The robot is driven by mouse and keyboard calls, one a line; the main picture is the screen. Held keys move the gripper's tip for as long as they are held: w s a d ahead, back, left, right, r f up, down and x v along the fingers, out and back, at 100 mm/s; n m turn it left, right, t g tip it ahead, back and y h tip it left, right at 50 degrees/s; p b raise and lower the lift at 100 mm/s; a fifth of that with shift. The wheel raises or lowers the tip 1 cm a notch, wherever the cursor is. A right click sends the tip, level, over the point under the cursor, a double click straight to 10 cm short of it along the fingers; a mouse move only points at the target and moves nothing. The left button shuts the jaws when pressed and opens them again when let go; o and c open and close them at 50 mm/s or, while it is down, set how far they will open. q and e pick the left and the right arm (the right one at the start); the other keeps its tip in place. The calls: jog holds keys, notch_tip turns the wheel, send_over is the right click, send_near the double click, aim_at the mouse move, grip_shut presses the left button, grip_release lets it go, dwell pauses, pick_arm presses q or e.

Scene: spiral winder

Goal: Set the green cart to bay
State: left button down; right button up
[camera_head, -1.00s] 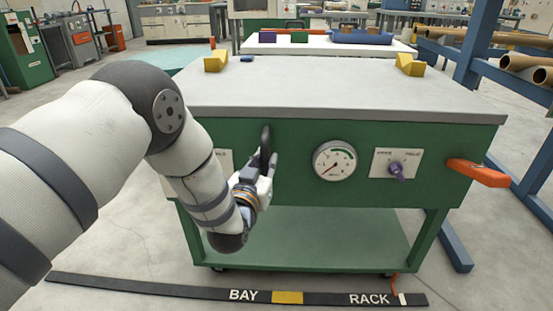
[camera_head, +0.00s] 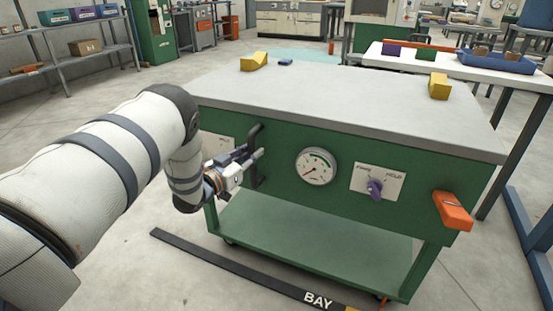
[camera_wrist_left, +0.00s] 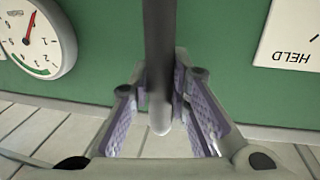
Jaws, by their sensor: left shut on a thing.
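The green cart (camera_head: 405,198) has a grey top and a lower shelf. Its front has a round gauge (camera_head: 316,167), a purple knob (camera_head: 375,189) on a white plate and an orange block-like handle (camera_head: 453,211) at right. My left gripper (camera_head: 252,161) is shut on the upright black handle (camera_head: 256,135) at the cart's front left. In the left wrist view, the black handle (camera_wrist_left: 158,45) stands between the purple finger pads. A black floor strip (camera_head: 240,275) marked BAY runs in front of the cart. Its right part is out of view. My right gripper is not in view.
A white table (camera_head: 400,62) with a blue tray (camera_head: 507,66) stands behind. Blue rack legs (camera_head: 527,225) are at right. Open floor lies left of the cart.

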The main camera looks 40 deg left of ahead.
pick_arm(q)
jog(key=a, duration=0.2)
jog(key=s+a, duration=0.1)
jog(key=a, duration=0.1)
jog(key=s+a, duration=0.1)
jog(key=a, duration=0.1)
jog(key=shift+a+f+b, duration=0.1)
jog(key=shift+b, duration=0.2)
jog(key=c, duration=1.5)
grip_release()
jog(key=shift+w, duration=0.1)
jog(key=s, duration=0.8)
jog(key=s+d, duration=0.1)
jog(key=s, duration=0.3)
